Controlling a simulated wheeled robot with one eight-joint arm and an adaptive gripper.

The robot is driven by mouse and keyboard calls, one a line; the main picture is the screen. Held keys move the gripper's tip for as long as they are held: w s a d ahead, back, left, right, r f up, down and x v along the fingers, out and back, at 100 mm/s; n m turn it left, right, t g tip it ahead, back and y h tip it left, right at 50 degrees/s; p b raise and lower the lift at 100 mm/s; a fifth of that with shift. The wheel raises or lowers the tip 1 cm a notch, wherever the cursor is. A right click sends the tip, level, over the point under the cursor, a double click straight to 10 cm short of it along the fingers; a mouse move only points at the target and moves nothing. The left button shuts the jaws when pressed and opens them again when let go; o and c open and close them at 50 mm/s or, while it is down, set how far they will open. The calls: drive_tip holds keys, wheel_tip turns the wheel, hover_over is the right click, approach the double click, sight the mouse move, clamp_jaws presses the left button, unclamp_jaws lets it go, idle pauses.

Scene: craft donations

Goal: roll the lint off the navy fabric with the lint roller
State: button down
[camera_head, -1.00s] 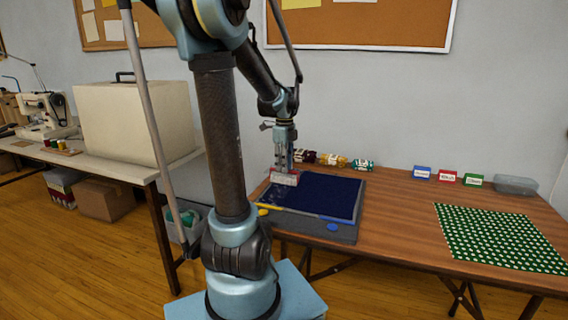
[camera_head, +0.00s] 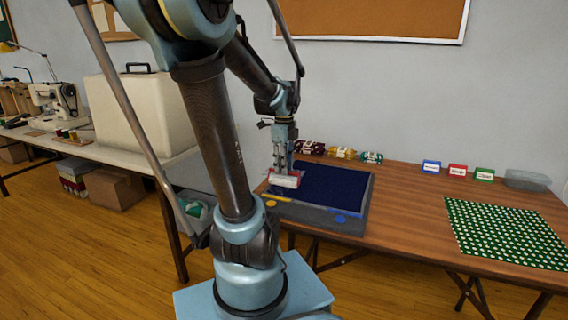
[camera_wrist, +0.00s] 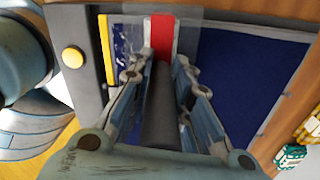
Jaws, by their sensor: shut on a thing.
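The navy fabric (camera_head: 335,185) lies flat on a grey board (camera_head: 312,215) at the left end of the wooden table. My gripper (camera_head: 283,163) is shut on the dark handle of the lint roller (camera_head: 286,181), which has a red frame and a pale roller. The roller is over the fabric's left part; I cannot tell if it touches. In the wrist view, the dark handle (camera_wrist: 160,115) runs between my fingers to the red part (camera_wrist: 161,35). Pale specks of lint (camera_wrist: 128,45) show on the fabric's left strip, beside the yellow edge strip.
The board has a yellow button (camera_wrist: 73,57) and a blue button (camera_head: 340,219). Blue, red and green labelled blocks (camera_head: 457,170) and a clear tub (camera_head: 527,180) stand at the back right. A green dotted cloth (camera_head: 505,233) covers the right front.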

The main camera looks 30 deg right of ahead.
drive_tip(key=shift+s+a, duration=1.05)
drive_tip(key=shift+a, duration=0.2)
drive_tip(key=shift+s+a, duration=1)
drive_tip(key=shift+a, duration=0.2)
wheel_tip(320, 180, up, 14)
